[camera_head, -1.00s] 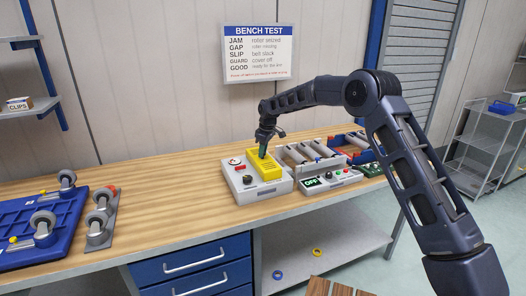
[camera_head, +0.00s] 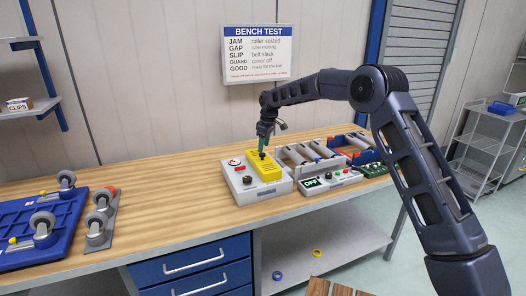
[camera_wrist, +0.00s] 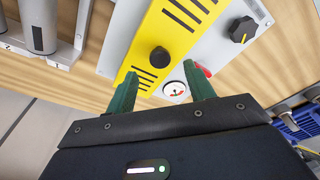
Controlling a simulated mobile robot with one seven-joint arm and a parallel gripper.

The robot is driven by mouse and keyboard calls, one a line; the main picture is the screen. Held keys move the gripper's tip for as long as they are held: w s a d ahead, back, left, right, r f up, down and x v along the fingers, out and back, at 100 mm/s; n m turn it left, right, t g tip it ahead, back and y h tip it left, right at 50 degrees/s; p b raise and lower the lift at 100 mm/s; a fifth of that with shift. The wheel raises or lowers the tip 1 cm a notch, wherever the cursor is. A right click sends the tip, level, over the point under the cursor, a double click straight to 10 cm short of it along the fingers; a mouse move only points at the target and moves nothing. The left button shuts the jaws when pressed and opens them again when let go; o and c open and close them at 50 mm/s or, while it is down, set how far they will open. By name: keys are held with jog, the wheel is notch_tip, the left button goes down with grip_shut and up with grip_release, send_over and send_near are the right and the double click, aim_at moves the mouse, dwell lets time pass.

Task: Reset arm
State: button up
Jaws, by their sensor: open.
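My gripper (camera_head: 265,142) is above the yellow guard cover (camera_head: 268,169) on the white test unit (camera_head: 247,191). In the wrist view my gripper (camera_wrist: 158,82) has its two green fingers spread apart. The yellow cover (camera_wrist: 167,39) shows between and beyond them, with its black knob (camera_wrist: 160,57) in the gap between the fingers. Nothing is held. My arm reaches in from the right and is bent at the elbow.
A roller unit with an "OFF" display (camera_head: 312,182) stands right of the test unit. Blue and green trays lie farther right. A blue tray with rollers (camera_head: 40,225) lies at the left. Bare wooden bench (camera_head: 165,205) lies between. The "BENCH TEST" sign (camera_head: 258,54) hangs behind.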

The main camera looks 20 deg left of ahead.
notch_tip(320, 180, up, 6)
jog(key=d, duration=0.1)
jog(key=shift+r, duration=0.25)
dwell(0.4)
jog(key=w+d+r+m+t, duration=0.1)
jog(key=d+r+m, duration=0.1)
jog(key=d+r, duration=0.6)
jog(key=d+r+m, duration=0.2)
jog(key=d+r, duration=0.1)
jog(key=d, duration=0.9)
jog(key=s+d+r+m+t, duration=0.1)
jog(key=s+d+r+m, duration=0.2)
jog(key=d, duration=0.8)
jog(key=s+d+r+m+t, duration=0.1)
jog(key=s+d+r, duration=0.3)
jog(key=d, duration=0.7)
jog(key=s+d+f+m+h, duration=0.1)
jog(key=s+d+m, duration=0.4)
jog(key=s+d, duration=1)
jog(key=s+d+f+m, duration=0.2)
jog(key=s+d+f, duration=0.2)
jog(key=s+d, duration=0.1)
jog(key=s+d+f+m+t, duration=0.1)
jog(key=s+d+f+m, duration=0.2)
jog(key=s+d, duration=0.3)
jog(key=shift+s+f+t+h, duration=0.3)
jog(key=shift+s+f+h, duration=0.15)
jog(key=shift+s, duration=0.6)
